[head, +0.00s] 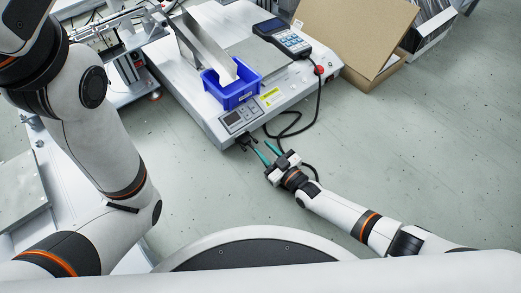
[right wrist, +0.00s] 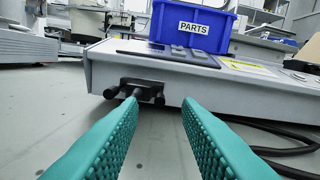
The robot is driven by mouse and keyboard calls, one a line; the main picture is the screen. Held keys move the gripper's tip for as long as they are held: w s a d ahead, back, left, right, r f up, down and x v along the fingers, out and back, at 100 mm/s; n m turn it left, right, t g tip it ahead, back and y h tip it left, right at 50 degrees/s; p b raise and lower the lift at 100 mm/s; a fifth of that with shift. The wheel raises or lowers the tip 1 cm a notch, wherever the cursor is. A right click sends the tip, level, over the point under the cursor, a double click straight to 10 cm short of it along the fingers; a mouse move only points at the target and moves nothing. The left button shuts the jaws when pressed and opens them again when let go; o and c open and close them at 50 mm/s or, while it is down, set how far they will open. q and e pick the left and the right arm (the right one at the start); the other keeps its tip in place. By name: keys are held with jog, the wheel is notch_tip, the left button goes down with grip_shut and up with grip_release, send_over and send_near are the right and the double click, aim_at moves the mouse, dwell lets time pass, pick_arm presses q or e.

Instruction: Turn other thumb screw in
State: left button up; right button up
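A black cable connector (right wrist: 137,90) sits on the front side of the white machine, below its control panel. In the right wrist view it has a dark thumb screw at its left (right wrist: 110,93) and another thumb screw at its right (right wrist: 158,98). In the head view the connector (head: 246,142) is small and dark, just off my right gripper's tips. My right gripper (head: 264,150) has teal ribbed fingers that stand apart with nothing between them. In the right wrist view its fingers (right wrist: 161,103) point at the connector, nearest the right screw. My left gripper is out of view.
The white machine (head: 205,108) carries a blue PARTS bin (head: 232,95) and a handheld keypad (head: 283,37). A black cable (head: 318,90) loops down to the floor behind my right gripper. A cardboard box (head: 345,30) stands at the back right. The floor at right is clear.

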aim_at(256, 141)
jog(key=shift+b+x, duration=0.45)
jog(key=shift+x, duration=0.85)
grip_shut()
jog(key=shift+m, duration=2.9)
grip_release()
